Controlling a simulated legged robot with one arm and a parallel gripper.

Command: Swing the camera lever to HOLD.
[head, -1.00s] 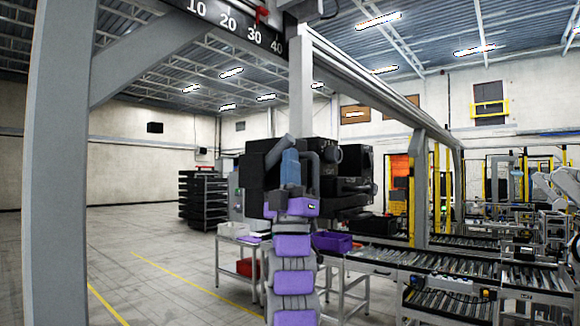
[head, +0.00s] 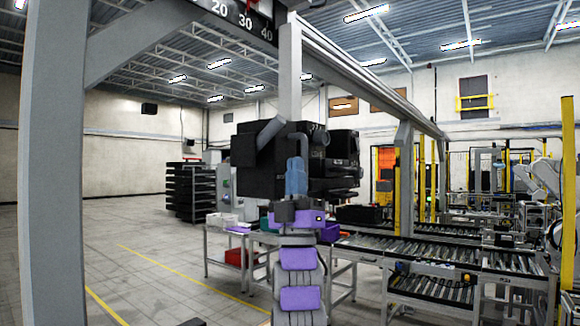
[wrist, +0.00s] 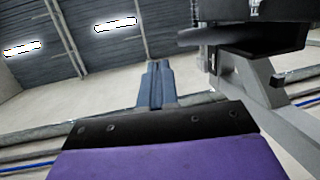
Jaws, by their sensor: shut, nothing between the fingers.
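The black camera (head: 335,170) hangs from a grey post under the overhead beam. A dark grey angled bar (head: 268,131) sticks out on its near face, and a dark curved bar (head: 304,143) stands beside it; I cannot tell which is the lever. No HOLD mark is readable. My gripper (head: 296,163) has blue fingers, shut and empty, pointing up in front of the camera's near side, just right of the angled bar. Contact cannot be judged. In the wrist view, the fingertips (wrist: 158,66) point at open wall and ceiling, with a black body (wrist: 262,38) to their right.
A scale plate (head: 245,20) with a red pointer sits on the beam above. A grey column (head: 45,170) stands at left. A table (head: 225,232) with bins and roller conveyors (head: 420,252) lie beyond. The floor at left is clear.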

